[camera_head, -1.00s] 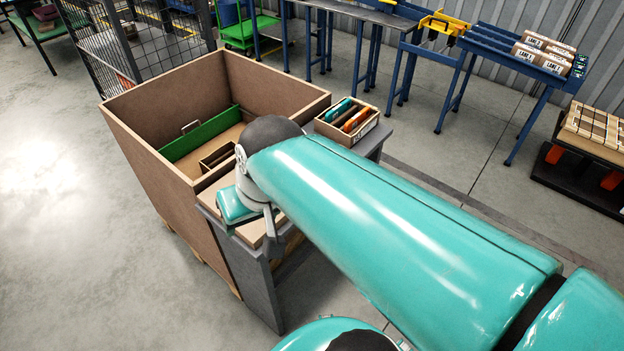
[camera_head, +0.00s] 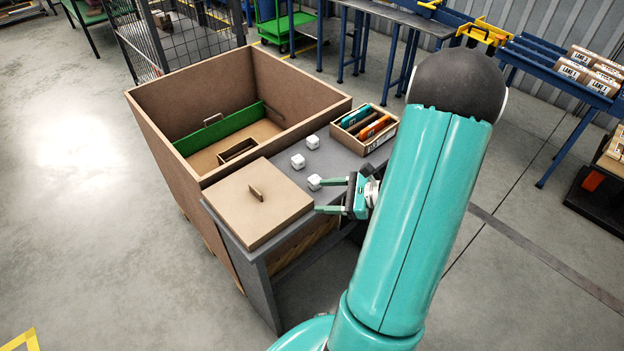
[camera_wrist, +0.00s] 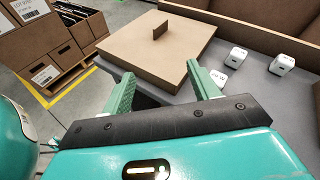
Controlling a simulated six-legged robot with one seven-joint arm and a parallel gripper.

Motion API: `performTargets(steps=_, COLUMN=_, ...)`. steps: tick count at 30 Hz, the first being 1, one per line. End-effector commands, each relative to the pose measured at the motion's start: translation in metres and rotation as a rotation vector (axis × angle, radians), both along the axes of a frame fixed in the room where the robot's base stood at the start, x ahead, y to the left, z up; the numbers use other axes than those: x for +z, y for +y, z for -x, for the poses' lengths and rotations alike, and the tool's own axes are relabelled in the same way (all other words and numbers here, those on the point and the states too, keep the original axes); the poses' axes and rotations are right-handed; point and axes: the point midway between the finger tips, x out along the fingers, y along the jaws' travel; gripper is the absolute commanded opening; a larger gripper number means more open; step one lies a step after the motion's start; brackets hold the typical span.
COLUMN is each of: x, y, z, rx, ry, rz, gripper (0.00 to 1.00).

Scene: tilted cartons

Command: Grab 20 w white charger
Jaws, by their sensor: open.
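Three small white chargers sit on the grey table top. The far one (camera_head: 312,142), the middle one (camera_head: 298,161) and the near one (camera_head: 314,182) stand in a loose row. My gripper (camera_head: 322,196) is open and empty, its fingers pointing left. The near charger is just beside the tip of the far finger, outside the jaws; I cannot tell if they touch. In the wrist view, my gripper (camera_wrist: 160,72) has its right finger partly covering the near charger (camera_wrist: 218,77). Lettering like "20 W" shows there. Two other chargers are clear; their print is too small to read.
A brown lid with an upright tab (camera_head: 258,200) lies on the table left of my fingers. A deep brown carton (camera_head: 160,140) stands behind. A small divided box (camera_head: 378,140) with teal and orange items is at the table's back right.

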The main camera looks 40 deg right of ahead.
Motion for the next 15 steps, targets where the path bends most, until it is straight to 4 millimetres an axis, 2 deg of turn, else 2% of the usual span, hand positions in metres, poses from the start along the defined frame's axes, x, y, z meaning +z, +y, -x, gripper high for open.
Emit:
performTargets(steps=1, x=-0.016, y=-0.022, z=0.01, rx=-0.102, ry=-0.006, rz=-0.069, gripper=0.6)
performTargets(steps=3, x=-0.031, y=-0.046, z=0.021, rx=-0.22, ry=-0.022, rz=-0.141, gripper=0.6)
performTargets(steps=6, x=-0.048, y=-0.071, z=0.035, rx=-0.344, ry=-0.041, rz=-0.215, gripper=0.6)
performTargets(steps=11, x=-0.06, y=-0.088, z=0.043, rx=-0.427, ry=-0.058, rz=-0.262, gripper=0.6)
performTargets(steps=15, x=-0.063, y=-0.085, z=0.026, rx=-0.428, ry=-0.058, rz=-0.263, gripper=0.6)
